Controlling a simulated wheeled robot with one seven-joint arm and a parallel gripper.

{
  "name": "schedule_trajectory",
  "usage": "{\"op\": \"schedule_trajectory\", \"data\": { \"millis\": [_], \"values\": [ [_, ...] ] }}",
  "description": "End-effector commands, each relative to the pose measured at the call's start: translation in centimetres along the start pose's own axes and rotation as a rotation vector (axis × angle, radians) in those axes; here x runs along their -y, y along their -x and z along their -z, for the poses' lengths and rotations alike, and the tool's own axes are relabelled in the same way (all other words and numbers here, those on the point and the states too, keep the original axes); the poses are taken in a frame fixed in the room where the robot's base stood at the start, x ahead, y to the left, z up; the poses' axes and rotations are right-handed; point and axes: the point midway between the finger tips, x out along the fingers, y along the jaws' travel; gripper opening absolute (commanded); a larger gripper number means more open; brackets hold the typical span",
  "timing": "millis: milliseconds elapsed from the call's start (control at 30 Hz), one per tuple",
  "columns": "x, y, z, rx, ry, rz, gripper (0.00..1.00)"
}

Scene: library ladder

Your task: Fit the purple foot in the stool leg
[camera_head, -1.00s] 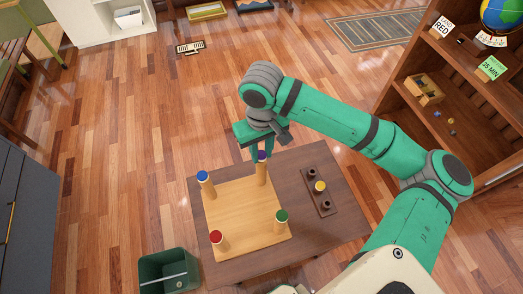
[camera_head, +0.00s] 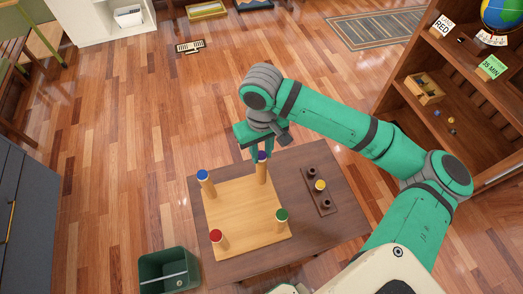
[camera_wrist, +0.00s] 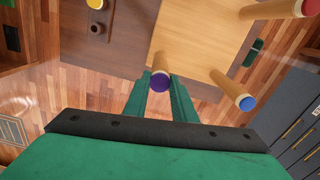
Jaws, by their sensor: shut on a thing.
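The wooden stool (camera_head: 243,215) lies upside down on a dark table, its legs pointing up. The purple foot (camera_head: 262,156) is at the top of the far right leg (camera_head: 262,173), in line with it. It also shows in the wrist view (camera_wrist: 160,82). My gripper (camera_head: 262,150) is shut on the purple foot from above; its two fingers flank the foot in the wrist view. I cannot tell how deep the foot sits in the leg. The other legs carry a blue foot (camera_head: 202,175), a red foot (camera_head: 215,236) and a green foot (camera_head: 281,215).
A dark holder (camera_head: 327,199) with a yellow foot (camera_head: 320,186) and two empty-looking posts lies right of the stool on the table (camera_head: 345,225). A green bin (camera_head: 169,270) stands on the floor at the front left. Wooden shelves (camera_head: 470,110) stand at the right.

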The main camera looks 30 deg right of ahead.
Motion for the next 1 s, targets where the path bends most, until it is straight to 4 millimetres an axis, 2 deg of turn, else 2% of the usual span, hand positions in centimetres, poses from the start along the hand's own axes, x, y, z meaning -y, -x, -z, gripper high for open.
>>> {"op": "schedule_trajectory", "data": {
  "millis": [1000],
  "values": [
    [-0.02,-0.61,0.00,0.000,0.000,-0.001,0.03]
  ]
}}
